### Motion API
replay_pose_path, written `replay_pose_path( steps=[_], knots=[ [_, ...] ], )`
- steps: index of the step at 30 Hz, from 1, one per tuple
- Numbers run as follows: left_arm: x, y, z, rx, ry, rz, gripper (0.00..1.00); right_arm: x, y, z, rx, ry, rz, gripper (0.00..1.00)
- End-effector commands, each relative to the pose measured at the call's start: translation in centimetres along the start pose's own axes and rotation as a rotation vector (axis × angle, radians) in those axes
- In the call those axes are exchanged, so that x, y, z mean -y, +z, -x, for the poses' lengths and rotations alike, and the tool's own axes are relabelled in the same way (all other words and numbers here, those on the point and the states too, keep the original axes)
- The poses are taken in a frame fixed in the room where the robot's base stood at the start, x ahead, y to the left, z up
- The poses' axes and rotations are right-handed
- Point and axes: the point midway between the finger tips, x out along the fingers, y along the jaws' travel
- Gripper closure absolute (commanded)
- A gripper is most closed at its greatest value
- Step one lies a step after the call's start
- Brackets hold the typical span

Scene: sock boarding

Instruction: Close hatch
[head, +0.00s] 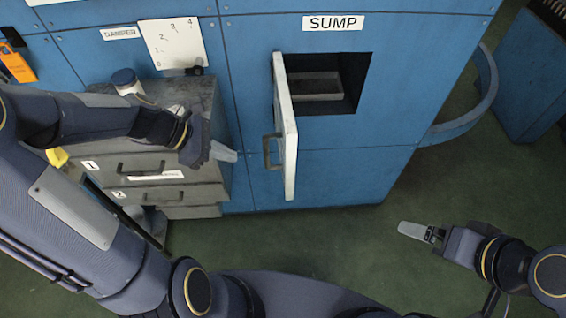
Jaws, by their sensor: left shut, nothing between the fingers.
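The hatch (289,130) is a pale panel with a dark handle (270,151) on its left-facing side. It is hinged at the left edge of a dark square opening (347,83) under the SUMP sign (333,23) and stands wide open, swung out from the blue wall. My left gripper (222,152) is shut and empty, left of the hatch handle and apart from it, over the grey drawer cabinet. My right gripper (405,229) is over the green floor at the lower right, well away from the hatch; its finger gap does not show clearly.
The grey drawer cabinet (203,190) stands left of the hatch, with a blue-capped jar (125,80) on top. A numbered white card (173,43) is on the wall behind. A curved blue rail (487,90) is at right. Green floor (330,245) is clear in front.

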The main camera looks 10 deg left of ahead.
Motion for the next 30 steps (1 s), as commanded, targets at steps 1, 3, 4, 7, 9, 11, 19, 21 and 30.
replay_pose_path(
  steps=[1,3,4,7,9,11,19,21,30],
  knots=[
    [0.1,0.0,-0.6,0.000,-0.003,0.001,1.00,0.0,0.0,-0.1,0.000,0.000,0.000,0.07],
    [0.1,0.0,-1.6,0.000,-0.005,-0.001,1.00,0.0,0.1,-0.1,0.000,0.000,0.000,0.07],
    [0.2,0.0,-2.1,0.000,-0.007,-0.002,1.00,0.0,0.1,-0.1,0.000,0.000,0.000,0.07],
    [0.2,-0.1,-4.2,0.000,-0.008,-0.002,1.00,-0.1,0.1,-0.1,0.000,0.000,0.000,0.07],
    [0.2,-0.1,-5.7,-0.001,-0.008,-0.003,1.00,-0.1,0.1,-0.2,0.000,0.000,0.000,0.07],
    [0.2,-0.1,-7.1,-0.001,-0.009,-0.004,1.00,-0.1,0.1,-0.2,0.000,0.000,0.000,0.07],
    [0.2,1.7,-11.1,-0.002,-0.005,-0.009,1.00,0.1,-0.1,0.3,0.000,0.000,0.000,0.07],
    [0.2,2.2,-11.6,-0.001,-0.004,-0.009,1.00,0.2,-0.2,0.4,0.000,0.000,0.000,0.07],
    [0.1,2.8,-12.4,-0.002,-0.001,-0.007,1.00,0.2,-0.2,0.5,0.000,0.000,0.000,0.07]
  ],
)
